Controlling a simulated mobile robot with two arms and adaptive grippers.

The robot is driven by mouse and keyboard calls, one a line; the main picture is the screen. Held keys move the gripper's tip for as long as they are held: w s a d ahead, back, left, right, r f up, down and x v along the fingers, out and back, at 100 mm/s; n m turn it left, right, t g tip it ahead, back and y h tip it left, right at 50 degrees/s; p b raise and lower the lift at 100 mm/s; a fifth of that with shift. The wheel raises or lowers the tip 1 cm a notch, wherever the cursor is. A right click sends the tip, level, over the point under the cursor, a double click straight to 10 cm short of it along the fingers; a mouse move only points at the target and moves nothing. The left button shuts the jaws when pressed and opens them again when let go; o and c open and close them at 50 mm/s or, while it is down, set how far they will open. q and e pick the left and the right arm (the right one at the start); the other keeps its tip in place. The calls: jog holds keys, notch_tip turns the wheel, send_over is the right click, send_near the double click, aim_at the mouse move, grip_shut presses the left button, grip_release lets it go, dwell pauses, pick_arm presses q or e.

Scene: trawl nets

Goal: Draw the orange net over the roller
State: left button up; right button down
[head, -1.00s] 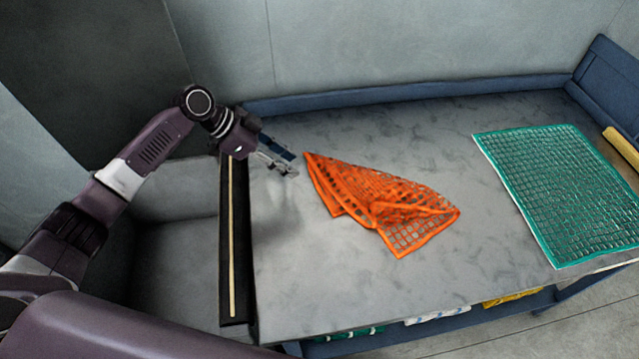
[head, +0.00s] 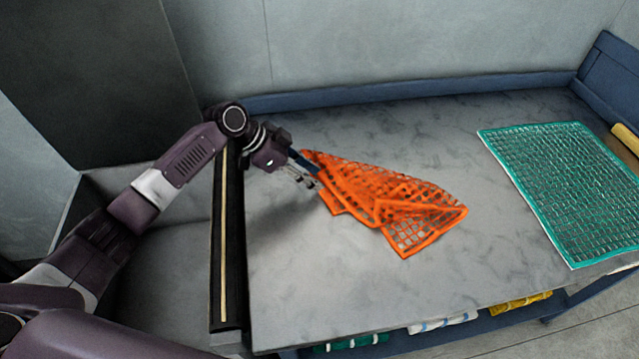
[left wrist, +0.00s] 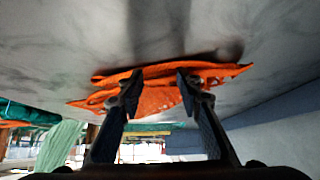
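The orange net (head: 395,200) lies crumpled and folded over itself in the middle of the grey table. My left gripper (head: 312,180) is at the net's left edge, its fingertips close to the mesh. In the left wrist view the two fingers stand apart, with the orange net (left wrist: 158,100) showing between and beyond them; I cannot tell whether they touch it. A long dark bar with a pale strip (head: 225,240) runs along the table's left edge and may be the roller. My right gripper is not in view.
A green net (head: 570,185) lies flat on the right of the table. A tan rounded piece (head: 626,138) sits at the far right edge. A blue raised rim (head: 420,90) runs along the back. The tabletop (head: 300,290) in front of the orange net is clear.

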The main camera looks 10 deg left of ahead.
pick_arm(q)
jog(key=shift+d+f, duration=0.1)
jog(key=shift+f, duration=0.1)
dwell(0.3)
jog(key=shift+c, duration=1.3)
jog(key=c, duration=0.4)
grip_shut()
jog(key=shift+r, duration=0.15)
